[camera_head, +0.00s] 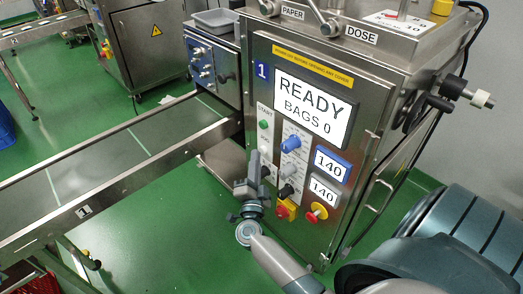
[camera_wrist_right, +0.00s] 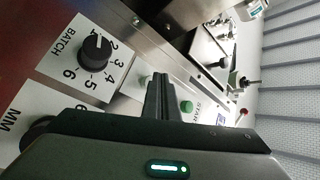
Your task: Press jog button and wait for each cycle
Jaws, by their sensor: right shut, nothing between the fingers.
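The packing machine's control panel (camera_head: 328,150) faces me in the head view, its screen (camera_head: 312,107) reading READY, BAGS 0. My right gripper (camera_head: 254,160) is shut and empty, upright at the panel's left column of buttons. The green START button (camera_head: 264,124) is above it. In the wrist view my shut fingers (camera_wrist_right: 159,80) reach toward the panel between the green button (camera_wrist_right: 187,106) and a pale button (camera_wrist_right: 145,81). The jog button's label cannot be read. Whether the fingertips touch any button, I cannot tell. My left gripper is out of view.
A black BATCH knob (camera_wrist_right: 95,53) shows in the wrist view. A conveyor (camera_head: 130,148) runs to the left.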

